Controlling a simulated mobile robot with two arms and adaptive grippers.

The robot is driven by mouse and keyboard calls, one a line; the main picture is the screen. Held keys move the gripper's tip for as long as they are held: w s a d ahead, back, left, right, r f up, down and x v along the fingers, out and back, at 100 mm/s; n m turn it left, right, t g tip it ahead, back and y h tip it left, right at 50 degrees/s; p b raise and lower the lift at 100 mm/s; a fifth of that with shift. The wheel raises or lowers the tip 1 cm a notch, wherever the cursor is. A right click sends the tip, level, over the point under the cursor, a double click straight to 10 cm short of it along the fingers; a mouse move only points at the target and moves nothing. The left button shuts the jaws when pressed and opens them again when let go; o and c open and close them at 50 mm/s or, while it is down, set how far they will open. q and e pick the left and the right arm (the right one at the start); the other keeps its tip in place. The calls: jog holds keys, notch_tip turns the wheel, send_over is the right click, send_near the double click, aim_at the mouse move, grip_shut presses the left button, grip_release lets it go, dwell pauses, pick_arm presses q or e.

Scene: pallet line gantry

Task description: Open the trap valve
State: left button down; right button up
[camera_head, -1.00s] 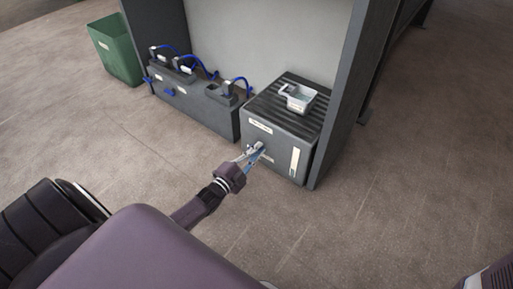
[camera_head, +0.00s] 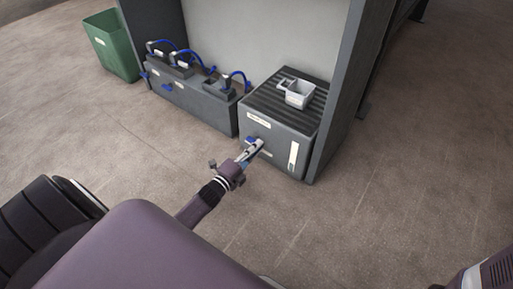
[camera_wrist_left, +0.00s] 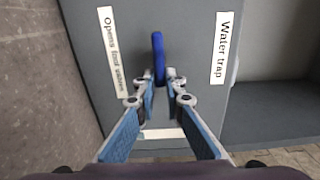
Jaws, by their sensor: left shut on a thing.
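The water trap is a dark grey box (camera_head: 275,149) with a ribbed top, standing in the bay. A blue valve handle (camera_head: 249,140) is on its front face. It also shows in the left wrist view (camera_wrist_left: 158,55), upright between two white labels, one reading "Water trap". My left gripper (camera_head: 256,147) is at the box front with its fingertips on the handle. In the left wrist view the fingertips (camera_wrist_left: 160,79) are shut on the handle's lower end, which they partly hide. My right gripper is out of view.
A green bin (camera_head: 112,45) stands farther left. A grey post (camera_head: 341,90) is close on the right. The floor in front is clear.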

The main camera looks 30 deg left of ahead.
pick_arm(q)
jog(key=shift+f, duration=0.1)
jog(key=c, duration=2)
grip_release()
jog(key=shift+s, duration=0.15)
jog(key=s, duration=0.7)
jog(key=s+a, duration=0.1)
jog(key=s, duration=0.3)
jog(key=shift+s, duration=0.35)
